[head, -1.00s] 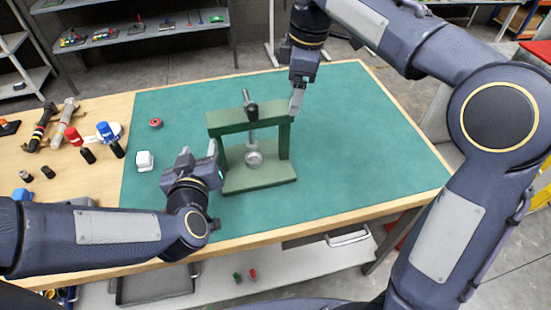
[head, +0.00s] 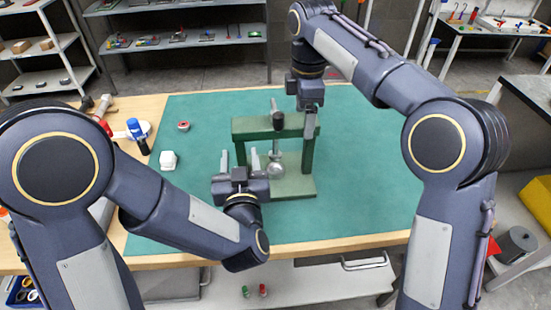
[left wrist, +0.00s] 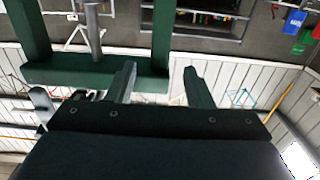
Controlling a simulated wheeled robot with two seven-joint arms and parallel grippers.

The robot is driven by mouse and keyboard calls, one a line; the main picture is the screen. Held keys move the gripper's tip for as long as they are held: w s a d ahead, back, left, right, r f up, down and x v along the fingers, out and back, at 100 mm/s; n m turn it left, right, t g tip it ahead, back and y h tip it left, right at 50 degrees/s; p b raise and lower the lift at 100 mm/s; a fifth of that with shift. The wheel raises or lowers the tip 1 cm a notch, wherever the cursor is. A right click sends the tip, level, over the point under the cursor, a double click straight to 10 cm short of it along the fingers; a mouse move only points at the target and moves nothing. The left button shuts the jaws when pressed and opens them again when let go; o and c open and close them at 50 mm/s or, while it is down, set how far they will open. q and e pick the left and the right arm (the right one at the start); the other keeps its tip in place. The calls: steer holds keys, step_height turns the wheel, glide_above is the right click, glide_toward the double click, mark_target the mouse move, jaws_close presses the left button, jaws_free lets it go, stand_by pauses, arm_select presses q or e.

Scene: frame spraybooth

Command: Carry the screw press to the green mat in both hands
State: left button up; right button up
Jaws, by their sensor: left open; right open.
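The green screw press (head: 268,129) stands upright on the green mat (head: 365,170), with a grey screw through its top beam. My left gripper (head: 240,160) is open at the press's left post, its fingers pointing away from me. In the left wrist view the press (left wrist: 95,73) appears upside down, and one post lines up between the open fingers (left wrist: 160,76); whether it lies fully between them I cannot tell. My right gripper (head: 312,120) is open and points down at the top of the right post. Its arm and fingers partly hide that corner.
A white block (head: 168,160) and a red round item (head: 183,126) lie left of the press. A blue-topped bottle (head: 138,136) and tools stand on the wood at left. The mat right of the press is clear. Shelves (head: 185,40) stand behind.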

arm_select(q)
steer(key=w, duration=0.5)
steer(key=w+a, duration=0.1)
steer(key=w, duration=0.2)
steer(key=shift+w, duration=0.3)
arm_select(e)
step_height(320, 180, down, 6)
steer(key=shift+r, duration=0.15)
arm_select(q)
steer(key=c, duration=1)
arm_select(e)
steer(key=c, duration=1)
arm_select(q)
jaws_close()
arm_select(e)
jaws_close()
